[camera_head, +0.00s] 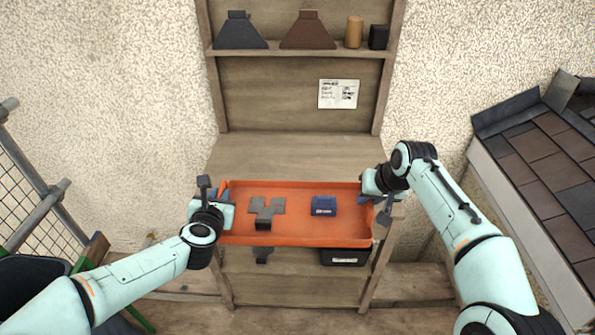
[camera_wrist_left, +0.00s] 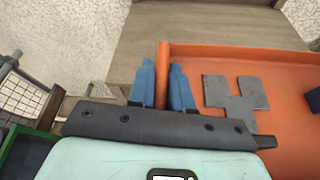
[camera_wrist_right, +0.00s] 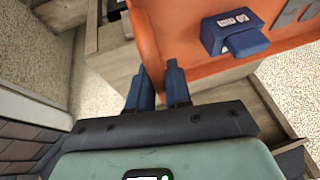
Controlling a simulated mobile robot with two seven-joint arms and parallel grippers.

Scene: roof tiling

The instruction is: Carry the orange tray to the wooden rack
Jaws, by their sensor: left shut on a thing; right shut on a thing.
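The orange tray (camera_head: 290,230) is held level between my two grippers, in front of the wooden rack (camera_head: 290,152). It carries a flat grey notched piece (camera_head: 266,207) on the left and a small blue box (camera_head: 323,206) on the right. My left gripper (camera_head: 212,205) is shut on the tray's left wall; in the left wrist view its blue fingers straddle the orange rim (camera_wrist_left: 163,75). My right gripper (camera_head: 377,190) is shut on the right wall, with the rim between its fingers (camera_wrist_right: 160,88) in the right wrist view. The tray overlaps the rack's shelf front in the head view; contact is unclear.
The rack's wide shelf is bare behind the tray. Its upper shelf (camera_head: 290,52) holds dark and brown pieces, a tan cylinder and a black block. A black bin (camera_head: 345,257) is below. A tiled roof section (camera_head: 545,150) stands right, a mesh frame (camera_head: 30,200) left.

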